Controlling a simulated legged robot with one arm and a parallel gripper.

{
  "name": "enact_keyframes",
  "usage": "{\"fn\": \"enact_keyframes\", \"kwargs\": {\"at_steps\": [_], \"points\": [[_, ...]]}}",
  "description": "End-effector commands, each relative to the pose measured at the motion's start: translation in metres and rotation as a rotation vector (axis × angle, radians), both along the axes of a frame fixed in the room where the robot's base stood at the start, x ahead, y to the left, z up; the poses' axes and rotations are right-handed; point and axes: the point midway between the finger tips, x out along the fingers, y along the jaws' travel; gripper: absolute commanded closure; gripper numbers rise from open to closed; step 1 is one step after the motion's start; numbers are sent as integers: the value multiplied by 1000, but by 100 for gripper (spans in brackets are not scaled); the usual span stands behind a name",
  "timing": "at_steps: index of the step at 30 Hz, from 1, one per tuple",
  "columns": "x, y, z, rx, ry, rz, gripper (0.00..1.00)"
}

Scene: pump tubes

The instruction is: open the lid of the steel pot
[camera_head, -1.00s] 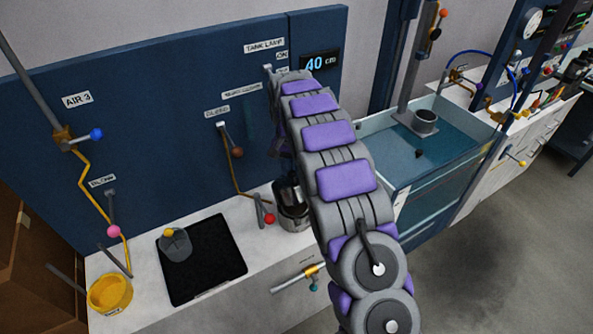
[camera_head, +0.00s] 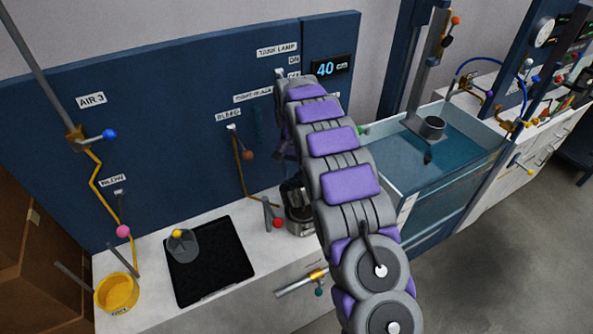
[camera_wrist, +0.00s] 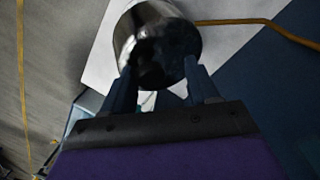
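The steel pot (camera_head: 300,215) stands on the white counter, partly hidden behind my arm in the head view. In the wrist view the shiny, dark-reflecting pot (camera_wrist: 157,35) fills the top middle. My gripper (camera_wrist: 158,66) has two dark fingers set well apart, with their tips close in front of the pot. I cannot tell whether they touch it. No lid edge or handle can be made out clearly. In the head view my gripper is mostly hidden behind the arm.
A black tray (camera_head: 215,278) with a grey cup (camera_head: 184,252) and a yellow bowl (camera_head: 117,292) stand left of the pot. A red-knobbed valve (camera_head: 278,223) is close beside the pot. A water tank (camera_head: 440,165) is at the right.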

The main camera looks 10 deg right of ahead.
Motion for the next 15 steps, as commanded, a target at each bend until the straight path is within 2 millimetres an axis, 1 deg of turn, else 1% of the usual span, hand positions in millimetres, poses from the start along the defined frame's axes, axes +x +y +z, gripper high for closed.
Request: {"fn": "enact_keyframes", "kwargs": {"at_steps": [5, 8, 11, 15], "points": [[0, -3, 2, 0, -1, -2, 41], [1, -3, 6, 2, -3, -2, 41], [3, -2, 17, 1, -7, -2, 41], [6, 2, 42, -1, -6, -2, 41]]}}
